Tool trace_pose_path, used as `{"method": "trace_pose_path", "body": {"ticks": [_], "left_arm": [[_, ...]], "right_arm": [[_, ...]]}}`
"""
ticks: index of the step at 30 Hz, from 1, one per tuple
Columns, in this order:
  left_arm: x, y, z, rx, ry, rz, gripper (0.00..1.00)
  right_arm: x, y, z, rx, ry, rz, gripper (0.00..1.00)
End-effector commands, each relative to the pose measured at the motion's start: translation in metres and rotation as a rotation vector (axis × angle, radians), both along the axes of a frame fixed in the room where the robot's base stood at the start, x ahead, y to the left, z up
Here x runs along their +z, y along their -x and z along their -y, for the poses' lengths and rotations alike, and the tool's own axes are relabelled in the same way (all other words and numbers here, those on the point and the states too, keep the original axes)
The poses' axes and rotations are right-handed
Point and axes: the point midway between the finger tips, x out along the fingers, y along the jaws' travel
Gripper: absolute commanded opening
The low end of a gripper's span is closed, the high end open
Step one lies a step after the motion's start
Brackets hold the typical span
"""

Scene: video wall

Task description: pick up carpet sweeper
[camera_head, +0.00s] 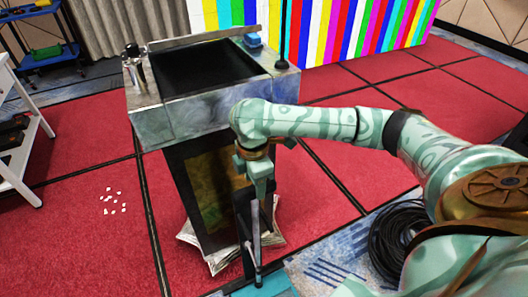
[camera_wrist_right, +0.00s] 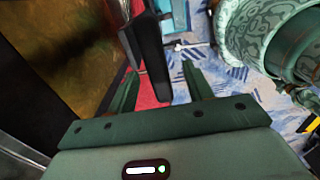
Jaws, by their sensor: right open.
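My right gripper (camera_head: 262,205) points down beside the front of the console, in the middle of the head view. In the right wrist view its two fingers (camera_wrist_right: 160,75) are apart. A dark upright piece (camera_wrist_right: 150,55) shows beyond and between them, and I cannot tell whether it is touched. A thin grey rod (camera_head: 256,240) runs down below the gripper to a teal flat piece (camera_head: 262,289) at the lower picture edge. This looks like the carpet sweeper, partly hidden by my gripper; I cannot be certain. My left gripper is out of view.
The console (camera_head: 190,125) with a dark recessed top stands close by, on stacked papers (camera_head: 270,242). Coiled black cable (camera_head: 392,238) lies at the right. White scraps (camera_head: 114,202) lie on the red carpet (camera_head: 70,245). A white shelf frame (camera_head: 20,150) is at left; striped screens (camera_head: 350,32) stand behind.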

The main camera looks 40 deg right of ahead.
Motion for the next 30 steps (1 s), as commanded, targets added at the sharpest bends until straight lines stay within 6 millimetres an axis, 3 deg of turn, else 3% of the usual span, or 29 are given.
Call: {"method": "trace_pose_path", "body": {"ticks": [10, 17, 18, 23, 24, 30], "left_arm": [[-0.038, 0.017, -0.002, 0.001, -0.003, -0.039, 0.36], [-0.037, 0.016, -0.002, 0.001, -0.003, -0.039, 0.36], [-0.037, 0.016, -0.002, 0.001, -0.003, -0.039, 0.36], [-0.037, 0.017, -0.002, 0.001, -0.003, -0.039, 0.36], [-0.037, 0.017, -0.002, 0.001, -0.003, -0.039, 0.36], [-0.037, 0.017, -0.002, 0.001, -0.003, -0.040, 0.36]], "right_arm": [[-0.052, -0.005, 0.001, 0.001, 0.001, -0.006, 0.51], [-0.050, -0.005, 0.001, 0.001, 0.001, 0.002, 0.51], [-0.050, -0.005, 0.001, 0.001, 0.001, 0.002, 0.48], [-0.050, -0.005, 0.002, 0.001, 0.001, 0.002, 0.04], [-0.050, -0.005, 0.002, 0.001, 0.001, 0.002, 0.00], [-0.049, -0.005, 0.001, 0.001, -0.001, 0.003, 0.00]]}}
